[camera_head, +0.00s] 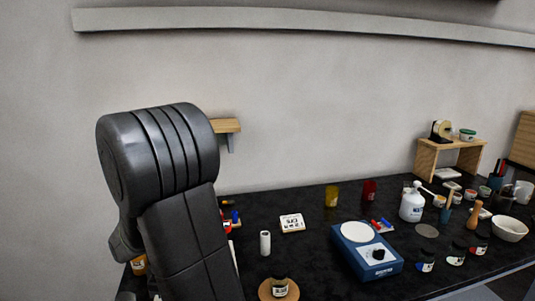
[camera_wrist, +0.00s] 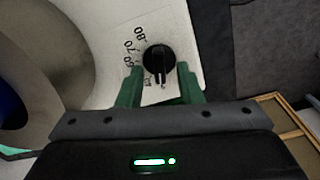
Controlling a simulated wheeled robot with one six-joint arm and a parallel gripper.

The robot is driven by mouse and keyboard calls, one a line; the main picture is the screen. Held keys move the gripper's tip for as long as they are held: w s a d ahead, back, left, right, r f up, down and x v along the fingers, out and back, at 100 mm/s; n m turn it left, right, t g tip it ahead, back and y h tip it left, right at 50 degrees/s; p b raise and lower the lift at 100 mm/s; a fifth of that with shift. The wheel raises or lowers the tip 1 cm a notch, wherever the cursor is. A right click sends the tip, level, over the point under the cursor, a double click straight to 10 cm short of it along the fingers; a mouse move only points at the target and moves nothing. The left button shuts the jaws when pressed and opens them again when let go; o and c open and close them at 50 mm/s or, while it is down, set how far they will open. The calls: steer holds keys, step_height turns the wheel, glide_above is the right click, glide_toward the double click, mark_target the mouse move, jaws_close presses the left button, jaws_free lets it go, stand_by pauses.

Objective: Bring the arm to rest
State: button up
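My gripper (camera_wrist: 160,70) shows in the wrist view with two green fingers held apart. A black knob (camera_wrist: 159,59) on a pale plate (camera_wrist: 193,40) with printed numbers lies just past and between the fingertips. Gaps show on both sides of the knob, and I see nothing held. How far the knob is from the fingertips I cannot tell. In the head view, my dark arm stands tall at the left, and my gripper is not visible there.
A black worktop (camera_head: 320,250) holds a blue device with a white disc (camera_head: 370,262), a white bottle (camera_head: 411,204), a mortar (camera_head: 509,228) and several small jars. A small wooden shelf (camera_head: 226,125) is on the wall beside my arm. A wooden frame (camera_wrist: 285,125) shows in the wrist view.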

steer(key=shift+r, duration=0.1)
step_height(320, 180, up, 13)
step_height(320, 180, down, 14)
steer(key=shift+r, duration=0.2)
steer(key=shift+w+r+m, duration=0.1)
steer(key=shift+r+m, duration=0.1)
steer(key=shift+m, duration=0.2)
steer(key=m+p, duration=0.1)
steer(key=m, duration=0.3)
steer(key=shift+d+m, duration=0.1)
steer(key=shift+m, duration=0.3)
steer(key=m, duration=0.3)
steer(key=m+p, duration=0.1)
steer(key=m, duration=0.2)
steer(key=shift+w+d+r+p, duration=0.1)
steer(key=shift+w+p, duration=0.1)
steer(key=shift+p, duration=0.1)
step_height(320, 180, up, 7)
steer(key=shift+r, duration=0.1)
